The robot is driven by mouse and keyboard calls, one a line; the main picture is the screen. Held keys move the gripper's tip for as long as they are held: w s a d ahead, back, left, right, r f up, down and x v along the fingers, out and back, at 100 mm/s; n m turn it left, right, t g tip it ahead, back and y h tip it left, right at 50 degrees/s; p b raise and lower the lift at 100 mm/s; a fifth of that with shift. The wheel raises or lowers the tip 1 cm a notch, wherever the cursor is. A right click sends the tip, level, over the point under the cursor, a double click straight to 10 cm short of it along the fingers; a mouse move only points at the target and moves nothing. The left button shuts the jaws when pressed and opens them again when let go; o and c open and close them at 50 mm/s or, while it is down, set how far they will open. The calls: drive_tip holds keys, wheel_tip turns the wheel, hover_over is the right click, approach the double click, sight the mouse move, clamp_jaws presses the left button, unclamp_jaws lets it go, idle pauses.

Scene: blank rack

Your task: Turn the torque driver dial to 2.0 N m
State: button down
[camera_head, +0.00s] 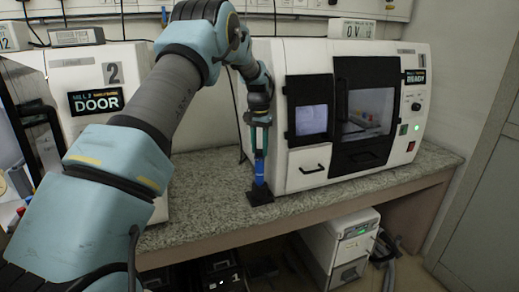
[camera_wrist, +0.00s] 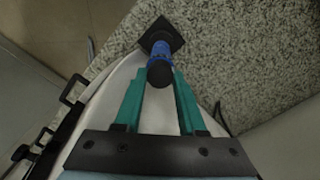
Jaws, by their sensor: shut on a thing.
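The torque driver (camera_head: 259,173) has a blue body and stands upright on a dark square base (camera_head: 260,194) on the speckled counter. In the wrist view the driver (camera_wrist: 161,54) shows from above, with its round dark top (camera_wrist: 160,73) facing the camera and the dark base (camera_wrist: 162,36) beyond it. My gripper (camera_head: 260,150) reaches down to the driver from above. Its two green fingers (camera_wrist: 159,72) are on either side of the driver's upper end and are shut on it. The dial's scale and setting cannot be read in either view.
A white mill machine (camera_head: 345,170) with dark windows stands close on the driver's right. Another white machine with a DOOR label (camera_head: 96,100) stands at left, behind my arm. The granite counter (camera_head: 205,205) is clear in front; its front edge is near the base.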

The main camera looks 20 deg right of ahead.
sight(259, 150)
drive_tip(key=shift+m, duration=0.6)
drive_tip(key=shift+c, duration=2.3)
unclamp_jaws()
drive_tip(key=shift+r, duration=0.15)
wheel_tip(259, 150, up, 11)
drive_tip(key=b, duration=0.3)
drive_tip(key=shift+f, duration=0.2)
drive_tip(key=shift+a, duration=0.15)
